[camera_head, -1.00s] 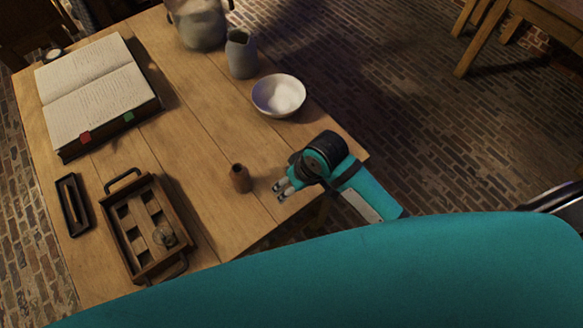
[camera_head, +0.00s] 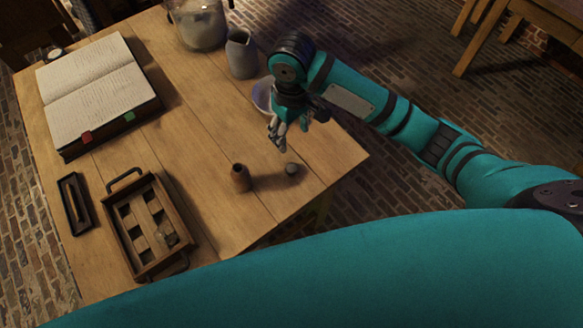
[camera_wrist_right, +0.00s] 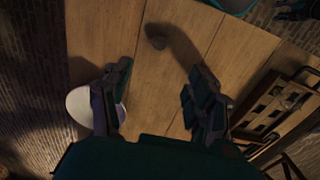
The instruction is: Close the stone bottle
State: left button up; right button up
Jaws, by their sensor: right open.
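A small brown bottle (camera_head: 240,178) with an open mouth stands upright on the wooden table. A greyish bottle (camera_head: 241,54), also open at the top, stands at the far edge; I cannot tell which one is the stone bottle.
A white bowl (camera_head: 261,95) is partly hidden behind my right gripper. A large jar (camera_head: 203,25) stands beside the greyish bottle. A wooden tray (camera_head: 118,238), a small dark tray (camera_head: 75,216) and an open book (camera_head: 95,88) lie at left. The table's middle (camera_head: 180,110) is clear.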

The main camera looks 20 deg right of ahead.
send_over(291, 168)
notch_tip(291, 168, down, 12)
jog(key=shift+r, duration=0.1)
dwell(0.3)
jog(key=shift+f+p, duration=0.55)
jog(key=shift+f, duration=2.05)
jog(key=shift+c, duration=0.4)
jog(key=c, duration=0.7)
